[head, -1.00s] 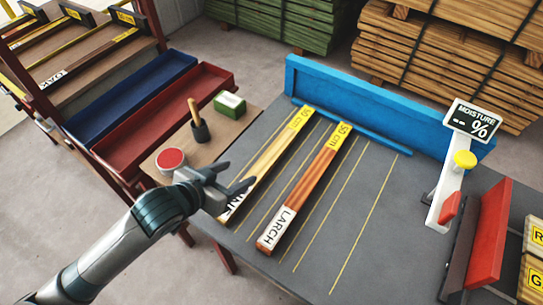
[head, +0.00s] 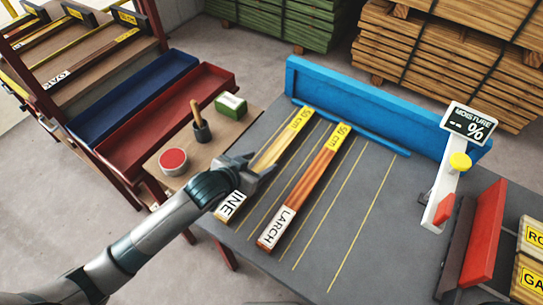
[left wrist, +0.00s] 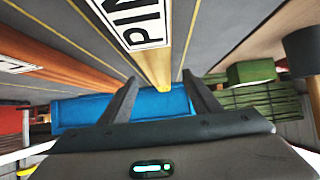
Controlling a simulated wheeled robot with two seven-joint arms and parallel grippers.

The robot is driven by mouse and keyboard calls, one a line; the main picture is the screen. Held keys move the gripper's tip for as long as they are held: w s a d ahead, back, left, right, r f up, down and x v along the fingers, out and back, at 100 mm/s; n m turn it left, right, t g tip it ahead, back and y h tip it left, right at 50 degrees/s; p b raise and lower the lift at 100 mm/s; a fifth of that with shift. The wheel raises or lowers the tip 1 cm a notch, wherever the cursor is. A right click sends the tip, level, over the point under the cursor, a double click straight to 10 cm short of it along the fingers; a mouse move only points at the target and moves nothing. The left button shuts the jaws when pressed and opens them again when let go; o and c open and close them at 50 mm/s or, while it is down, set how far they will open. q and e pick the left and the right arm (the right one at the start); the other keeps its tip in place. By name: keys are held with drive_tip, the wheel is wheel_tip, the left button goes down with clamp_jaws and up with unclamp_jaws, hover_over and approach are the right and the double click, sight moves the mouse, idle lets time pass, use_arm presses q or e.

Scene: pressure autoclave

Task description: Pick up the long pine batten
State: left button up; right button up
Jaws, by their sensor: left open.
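The pine batten (head: 285,138) lies flat on the grey table, with a yellow 50 cm label at its far end and a white label at its near end, partly hidden by my arm. My left gripper (head: 262,170) is open and empty over the batten's near half. In the left wrist view, the batten (left wrist: 152,62) runs between the two spread fingers (left wrist: 160,82), with "PIN" readable. I cannot tell the exact height gap. The larch batten (head: 308,185) lies beside it on the right, also marked 50 cm. My right gripper is not in view.
A blue fence (head: 370,105) closes the table's far edge. A moisture meter (head: 468,125) and a red board (head: 485,235) stand at the right. A side table at left holds a red-topped tin (head: 173,160), a dark cup (head: 201,130) and a green box (head: 231,105). The table's middle right is clear.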

sight(270, 157)
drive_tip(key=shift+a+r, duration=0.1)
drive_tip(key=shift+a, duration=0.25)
use_arm(q)
drive_tip(key=shift+w+d+f+p, duration=0.15)
drive_tip(key=shift+w+d+p, duration=0.2)
drive_tip(key=shift+w+p, duration=0.05)
drive_tip(key=p+x, duration=0.1)
drive_tip(key=x, duration=0.2)
drive_tip(key=shift+w+d+f, duration=0.25)
drive_tip(key=shift+w+d, duration=0.05)
drive_tip(key=shift+w, duration=0.1)
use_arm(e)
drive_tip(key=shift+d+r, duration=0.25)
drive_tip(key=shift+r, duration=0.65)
use_arm(q)
drive_tip(key=c, duration=1.4)
